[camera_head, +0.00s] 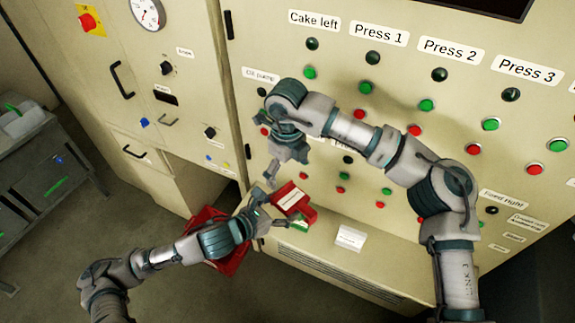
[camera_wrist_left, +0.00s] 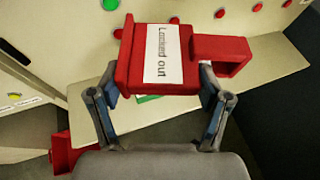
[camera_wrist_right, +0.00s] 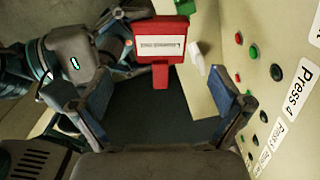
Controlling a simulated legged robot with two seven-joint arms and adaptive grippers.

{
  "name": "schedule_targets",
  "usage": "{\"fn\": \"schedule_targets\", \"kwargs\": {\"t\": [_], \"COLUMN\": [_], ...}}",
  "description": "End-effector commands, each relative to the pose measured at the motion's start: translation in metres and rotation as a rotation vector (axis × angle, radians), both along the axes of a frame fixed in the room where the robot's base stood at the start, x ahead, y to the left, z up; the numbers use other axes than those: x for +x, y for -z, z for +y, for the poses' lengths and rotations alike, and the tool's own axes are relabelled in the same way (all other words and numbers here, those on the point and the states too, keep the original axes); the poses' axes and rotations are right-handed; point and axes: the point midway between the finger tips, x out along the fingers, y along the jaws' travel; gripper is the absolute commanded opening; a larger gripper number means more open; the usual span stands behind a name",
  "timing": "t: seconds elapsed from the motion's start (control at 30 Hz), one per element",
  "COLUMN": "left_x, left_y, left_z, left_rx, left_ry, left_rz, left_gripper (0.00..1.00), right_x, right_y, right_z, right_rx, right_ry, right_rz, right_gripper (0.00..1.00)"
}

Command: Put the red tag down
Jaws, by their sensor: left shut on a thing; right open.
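The red tag (camera_head: 305,212) has a white label, which reads "Locked out" in the left wrist view (camera_wrist_left: 186,45). My left gripper (camera_head: 267,208) is shut on the red tag, with a finger on either side of it in the left wrist view (camera_wrist_left: 157,84). The tag is over or at the panel's ledge; I cannot tell if it touches. My right gripper (camera_head: 283,172) is open and empty, just above the tag in the head view. In the right wrist view the tag (camera_wrist_right: 160,27) lies beyond the open fingers (camera_wrist_right: 163,105).
A green item (camera_head: 299,226) shows beside the tag, partly hidden. A white card (camera_head: 350,238) stands on the ledge (camera_head: 385,258). A red container (camera_head: 232,262) sits low behind my left arm. The panel of buttons (camera_head: 415,60) rises behind. A grey cart (camera_head: 45,165) stands at left.

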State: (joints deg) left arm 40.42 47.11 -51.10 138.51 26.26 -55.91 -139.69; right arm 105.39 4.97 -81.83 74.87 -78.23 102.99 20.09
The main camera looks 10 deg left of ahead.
Motion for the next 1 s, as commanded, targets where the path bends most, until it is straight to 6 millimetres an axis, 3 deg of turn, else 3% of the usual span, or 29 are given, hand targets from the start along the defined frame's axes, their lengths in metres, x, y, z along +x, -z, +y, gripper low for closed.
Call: {"fn": "schedule_targets", "kwargs": {"t": [0.3,0.5,0.7,0.97,1.0], "left_x": [0.000,-0.001,0.000,0.000,0.000], "left_y": [0.000,-0.001,0.000,0.000,0.000], "left_z": [-0.003,-0.003,0.000,0.000,0.000], "left_rx": [0.001,0.001,0.000,-0.001,-0.001], "left_ry": [0.002,0.001,0.000,0.000,0.000], "left_rz": [-0.001,-0.001,-0.001,-0.001,-0.001], "left_gripper": [0.18,0.18,0.18,0.18,0.18], "right_x": [0.000,-0.001,-0.001,0.000,0.000], "right_y": [0.064,0.093,0.106,0.106,0.106], "right_z": [-0.002,-0.002,0.000,0.001,0.001], "right_rx": [0.005,0.007,0.005,0.005,0.005], "right_ry": [-0.001,-0.002,-0.002,-0.002,-0.002], "right_rz": [0.005,0.003,0.003,0.002,0.002], "right_gripper": [1.00,1.00,1.00,1.00,0.90]}}
